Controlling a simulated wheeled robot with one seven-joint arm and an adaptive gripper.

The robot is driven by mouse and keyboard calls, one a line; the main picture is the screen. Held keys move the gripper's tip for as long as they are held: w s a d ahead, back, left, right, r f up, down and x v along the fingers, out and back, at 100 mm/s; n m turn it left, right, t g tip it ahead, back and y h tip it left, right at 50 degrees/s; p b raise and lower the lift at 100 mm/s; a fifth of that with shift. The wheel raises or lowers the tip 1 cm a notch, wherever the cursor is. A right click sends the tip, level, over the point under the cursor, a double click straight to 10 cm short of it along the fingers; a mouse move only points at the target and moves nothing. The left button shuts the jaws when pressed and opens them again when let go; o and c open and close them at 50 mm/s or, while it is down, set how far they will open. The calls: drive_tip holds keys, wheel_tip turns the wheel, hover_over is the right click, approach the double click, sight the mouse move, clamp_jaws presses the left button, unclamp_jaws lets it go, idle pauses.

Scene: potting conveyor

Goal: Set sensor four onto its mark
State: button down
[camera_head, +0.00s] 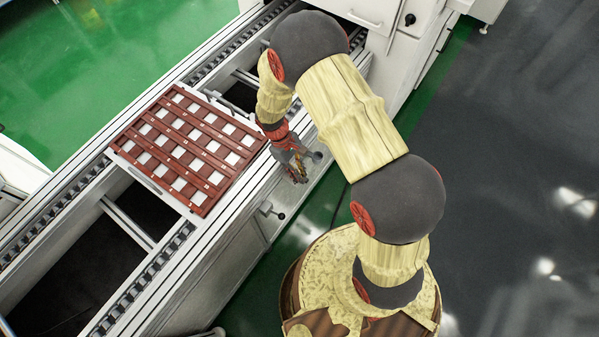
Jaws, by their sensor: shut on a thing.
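My gripper (298,172) hangs just past the right edge of a red-brown slatted rack (212,151), near the conveyor's right side rail. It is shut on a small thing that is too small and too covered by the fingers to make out. The rack holds rows of white squares between its red-brown strips. Small pale labels sit on the strips, too small to read. I cannot tell which square or label is the mark for sensor four.
The rack lies on a white carrier on the conveyor (188,240). Dark open gaps (150,210) lie before and behind it. A small lever (272,210) sticks out of the conveyor's right side. A white cabinet (365,12) stands at the top.

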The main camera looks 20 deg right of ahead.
drive_tip(key=shift+w+r, duration=0.1)
drive_tip(key=shift+w, duration=0.2)
drive_tip(key=c, duration=2)
unclamp_jaws()
drive_tip(key=shift+d, duration=0.1)
drive_tip(key=shift+o, duration=0.8)
drive_tip(key=shift+s, duration=0.15)
drive_tip(key=v, duration=1.1)
drive_tip(key=shift+r, duration=0.4)
